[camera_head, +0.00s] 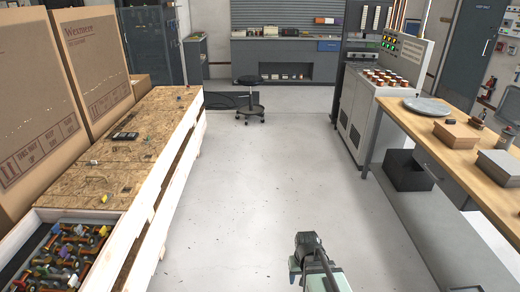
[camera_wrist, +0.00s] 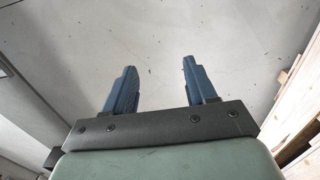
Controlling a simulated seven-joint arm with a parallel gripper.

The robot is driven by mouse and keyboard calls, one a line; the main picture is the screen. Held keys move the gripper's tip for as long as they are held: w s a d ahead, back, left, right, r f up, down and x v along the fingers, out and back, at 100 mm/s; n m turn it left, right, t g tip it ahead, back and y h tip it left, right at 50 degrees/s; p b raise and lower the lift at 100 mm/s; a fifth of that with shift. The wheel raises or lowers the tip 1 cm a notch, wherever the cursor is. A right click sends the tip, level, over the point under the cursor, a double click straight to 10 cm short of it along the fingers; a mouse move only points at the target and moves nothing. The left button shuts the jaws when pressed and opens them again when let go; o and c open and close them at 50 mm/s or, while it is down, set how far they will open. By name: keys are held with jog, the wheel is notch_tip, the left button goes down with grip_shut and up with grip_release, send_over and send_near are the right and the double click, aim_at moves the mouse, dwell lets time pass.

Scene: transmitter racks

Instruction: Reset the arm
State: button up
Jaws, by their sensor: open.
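My arm shows at the bottom of the head view, low over the open floor between the wooden bench on the left and the table on the right. My gripper (camera_wrist: 157,88) shows in the wrist view with its two blue fingers apart. Nothing is between the fingers, only the pale floor (camera_wrist: 155,35) beyond them. The fingertips cannot be made out in the head view.
A long wooden crate bench (camera_head: 140,165) with large cardboard boxes (camera_head: 92,55) lines the left. A tray of colourful parts (camera_head: 62,262) sits at its near end. A wooden-topped table (camera_head: 425,115) stands at right. A stool (camera_head: 249,95) stands farther back. The middle floor (camera_head: 265,180) is clear.

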jog(key=s+f+g, duration=0.2)
jog(key=s+f, duration=0.5)
jog(key=s, duration=0.3)
jog(key=s+d+f+g, duration=0.1)
jog(key=s+f+g, duration=0.1)
jog(key=s+f, duration=0.5)
jog(key=s+d+f+g, duration=0.1)
jog(key=s+f, duration=0.5)
jog(key=s, duration=0.8)
jog(key=shift+s+d+f+g, duration=0.2)
jog(key=shift+f+g, duration=0.2)
jog(key=shift+g, duration=0.5)
